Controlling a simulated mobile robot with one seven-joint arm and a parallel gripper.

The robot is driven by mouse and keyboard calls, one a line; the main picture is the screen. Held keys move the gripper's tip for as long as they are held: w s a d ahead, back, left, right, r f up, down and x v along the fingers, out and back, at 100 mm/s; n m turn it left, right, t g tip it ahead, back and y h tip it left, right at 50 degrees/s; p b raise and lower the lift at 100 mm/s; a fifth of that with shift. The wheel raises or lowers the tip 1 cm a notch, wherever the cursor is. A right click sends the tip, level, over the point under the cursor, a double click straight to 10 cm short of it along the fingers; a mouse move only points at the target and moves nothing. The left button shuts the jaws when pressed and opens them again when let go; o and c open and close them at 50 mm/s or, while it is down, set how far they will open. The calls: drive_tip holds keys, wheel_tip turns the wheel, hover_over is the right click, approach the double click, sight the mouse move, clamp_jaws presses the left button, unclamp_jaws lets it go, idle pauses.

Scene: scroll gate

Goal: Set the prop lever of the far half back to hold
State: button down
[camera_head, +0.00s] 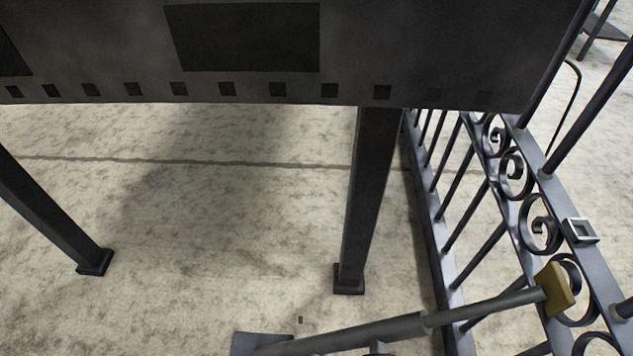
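A dark wrought-iron gate part (470,215) with upright bars and scrolls runs along the right side. A brass-coloured block (554,289) sits at its scrolled rail. A grey telescoping rod (400,330) runs from a flat grey piece at the bottom edge up to this block. A small square metal bracket (580,231) sits on the rail above the block. I cannot tell which of these, if any, is the prop lever, nor which half of the gate this is. My gripper is not in view.
A dark panel (400,45) with a row of small square holes spans the top. It stands on dark legs, one at the centre right (368,200) and one at the left (50,215). Pale stone floor (220,220) lies open between the legs. A thin dark curved rod shows at the upper right.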

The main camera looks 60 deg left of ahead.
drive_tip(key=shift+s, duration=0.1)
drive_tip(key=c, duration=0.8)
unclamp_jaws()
